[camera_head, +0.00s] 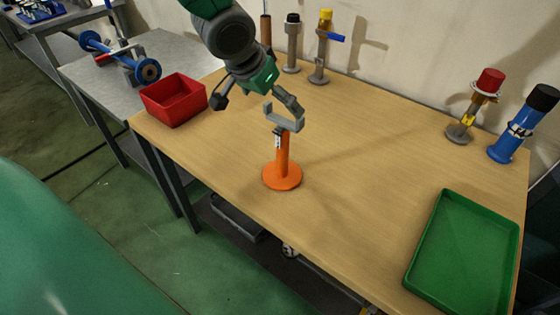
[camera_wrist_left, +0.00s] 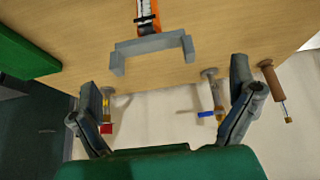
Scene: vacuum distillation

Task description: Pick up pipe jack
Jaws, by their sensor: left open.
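The pipe jack (camera_head: 282,170) stands upright on the wooden table near its front edge. It has an orange round base and post with a grey U-shaped cradle on top. My left gripper (camera_head: 256,100) is open and empty, above and slightly left of the cradle, with one finger close to it in the head view. In the left wrist view the grey cradle of the pipe jack (camera_wrist_left: 152,46) lies ahead of the spread fingers of my left gripper (camera_wrist_left: 170,95), and its base is out of frame. My right gripper is not in view.
A red bin (camera_head: 174,100) sits at the table's left end. A green tray (camera_head: 462,250) lies at the right. Valve fittings, including a yellow-topped one (camera_head: 321,48) and a red-topped one (camera_head: 487,82), and a blue cylinder (camera_head: 522,125) stand along the back. The table's middle is clear.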

